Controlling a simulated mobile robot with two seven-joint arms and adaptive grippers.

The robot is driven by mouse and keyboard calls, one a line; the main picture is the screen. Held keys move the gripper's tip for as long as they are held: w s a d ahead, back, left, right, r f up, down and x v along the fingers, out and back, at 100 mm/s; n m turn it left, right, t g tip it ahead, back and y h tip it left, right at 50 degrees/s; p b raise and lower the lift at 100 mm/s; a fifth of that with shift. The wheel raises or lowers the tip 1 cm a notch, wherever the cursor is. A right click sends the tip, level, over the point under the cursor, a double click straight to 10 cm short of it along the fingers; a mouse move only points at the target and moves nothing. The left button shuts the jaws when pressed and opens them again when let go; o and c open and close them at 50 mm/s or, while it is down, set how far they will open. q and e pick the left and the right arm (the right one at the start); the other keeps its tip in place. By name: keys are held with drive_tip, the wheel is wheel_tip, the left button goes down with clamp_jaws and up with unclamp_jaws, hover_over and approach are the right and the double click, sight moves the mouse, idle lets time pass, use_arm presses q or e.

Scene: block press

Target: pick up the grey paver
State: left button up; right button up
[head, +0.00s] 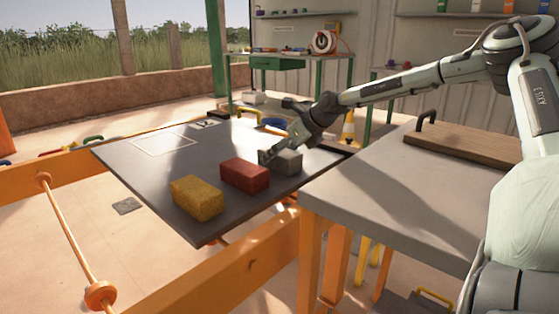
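The grey paver (289,163) lies on the dark board, at the right end of a row with a red paver (244,174) and a yellow paver (197,197). My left gripper is not in view.
The dark board (150,185) has white outlined marks at its far side. A grey table (370,200) with a wooden board (462,143) is at the right.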

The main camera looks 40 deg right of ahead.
clamp_jaws()
drive_tip(key=shift+w+r, duration=0.1)
drive_tip(key=shift+r, duration=0.1)
idle(0.3)
drive_tip(key=shift+r, duration=0.1)
